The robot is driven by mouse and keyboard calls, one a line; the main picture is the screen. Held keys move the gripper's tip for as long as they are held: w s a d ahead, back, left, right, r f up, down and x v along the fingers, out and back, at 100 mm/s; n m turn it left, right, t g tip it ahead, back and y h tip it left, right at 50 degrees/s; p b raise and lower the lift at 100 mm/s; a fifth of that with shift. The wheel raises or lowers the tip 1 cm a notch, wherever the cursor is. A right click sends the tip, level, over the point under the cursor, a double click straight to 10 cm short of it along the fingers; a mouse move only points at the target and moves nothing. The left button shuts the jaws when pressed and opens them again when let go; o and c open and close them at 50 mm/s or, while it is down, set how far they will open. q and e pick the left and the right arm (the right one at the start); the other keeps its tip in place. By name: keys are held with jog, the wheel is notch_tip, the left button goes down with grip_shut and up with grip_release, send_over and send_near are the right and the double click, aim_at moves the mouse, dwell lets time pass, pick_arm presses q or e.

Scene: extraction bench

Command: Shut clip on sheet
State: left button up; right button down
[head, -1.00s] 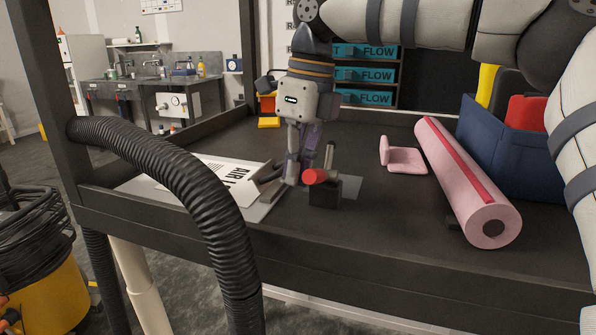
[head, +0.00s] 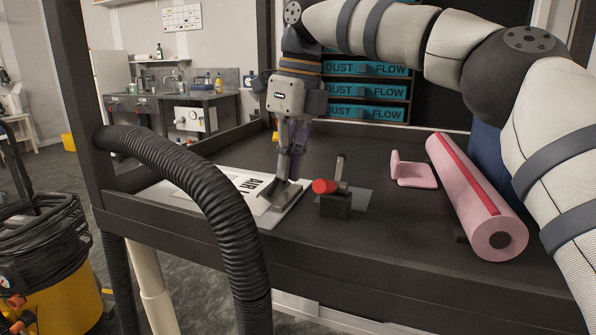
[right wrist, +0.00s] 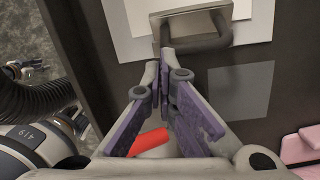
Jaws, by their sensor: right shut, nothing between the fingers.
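A white sheet (head: 238,184) with large black print lies on a pale board on the dark bench; the black hose hides part of it. The grey metal clip (head: 284,197) sits at the sheet's right end. In the right wrist view, the clip (right wrist: 205,45) shows as a grey frame over the sheet (right wrist: 140,16). My right gripper (head: 290,179) points down at the clip, its fingers shut and empty. In its wrist view the fingertips (right wrist: 168,55) are at the clip's near bar; I cannot tell whether they touch. My left gripper is not in view.
A dark block with a red knob (head: 325,186) stands just right of the clip. A pink bracket (head: 412,174) and a pink roll (head: 475,195) lie further right. A thick black hose (head: 215,195) crosses the bench's front left edge.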

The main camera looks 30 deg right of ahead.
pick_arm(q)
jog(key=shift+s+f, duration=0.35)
pick_arm(e)
jog(key=shift+w+a, duration=0.8)
jog(key=shift+w, duration=0.15)
jog(key=shift+r, duration=0.1)
dwell(0.4)
